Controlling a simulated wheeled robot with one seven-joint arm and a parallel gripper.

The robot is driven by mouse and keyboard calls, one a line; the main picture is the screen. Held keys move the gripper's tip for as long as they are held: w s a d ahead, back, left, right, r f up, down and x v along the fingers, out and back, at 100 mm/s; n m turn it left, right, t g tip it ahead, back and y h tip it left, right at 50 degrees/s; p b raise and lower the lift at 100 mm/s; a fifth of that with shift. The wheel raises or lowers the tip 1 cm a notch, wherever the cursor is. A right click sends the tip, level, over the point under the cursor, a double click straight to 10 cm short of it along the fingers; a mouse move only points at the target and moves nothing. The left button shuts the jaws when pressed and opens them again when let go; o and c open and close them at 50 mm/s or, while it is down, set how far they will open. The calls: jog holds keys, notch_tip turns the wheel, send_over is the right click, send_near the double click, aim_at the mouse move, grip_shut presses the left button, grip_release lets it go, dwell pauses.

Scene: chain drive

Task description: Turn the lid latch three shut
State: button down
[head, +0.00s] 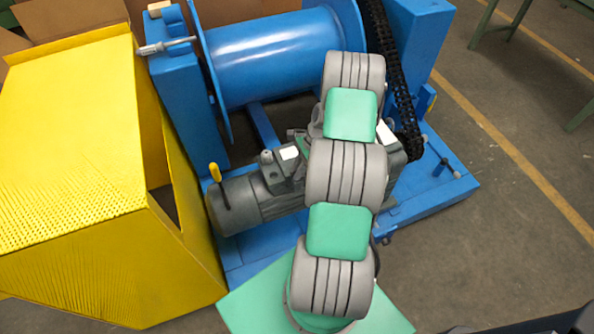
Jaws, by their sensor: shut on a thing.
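My arm of grey joints and green links reaches up the middle of the head view, over the grey motor (255,197) of a blue chain-drive machine (270,65). My gripper is hidden behind my own arm, so what it holds does not show. I cannot pick out lid latch three for sure. A small yellow-topped lever (215,172) stands at the motor's left end. A small blue handle (431,98) is on the machine's right side, and a small lever (443,168) sits at the right end of the base.
A large yellow perforated guard (65,170) stands close on the left. A dark chain (385,50) runs down the right of the blue drum. A metal pin (165,46) sticks out at upper left.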

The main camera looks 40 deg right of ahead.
jog(key=shift+n+b, duration=0.3)
jog(key=shift+n, duration=0.1)
jog(key=n+g+b, duration=0.1)
jog(key=n+b, duration=0.1)
jog(key=n, duration=0.1)
jog(key=shift+w+f+n+g, duration=0.1)
jog(key=shift+f+n+g, duration=0.05)
jog(key=shift+n+g, duration=0.2)
jog(key=n+g+b, duration=0.1)
jog(key=n, duration=0.1)
jog(key=n+g+b, duration=0.1)
jog(key=n+b, duration=0.1)
jog(key=n, duration=0.1)
jog(key=shift+w+n+h+b, duration=0.1)
jog(key=shift+n+h+b, duration=0.2)
jog(key=shift+h, duration=0.1)
jog(key=n+g+h+b, duration=0.1)
jog(key=n+b, duration=0.1)
jog(key=n, duration=0.2)
jog(key=shift+a, duration=0.1)
jog(key=shift+r+n+g+h, duration=0.1)
jog(key=shift+n+g+h, duration=0.2)
jog(key=shift+n, duration=0.7)
jog(key=shift+r+n+g+h, duration=0.1)
jog(key=shift+n+h, duration=0.3)
jog(key=shift+n, duration=0.55)
jog(key=c, duration=1.4)
grip_release()
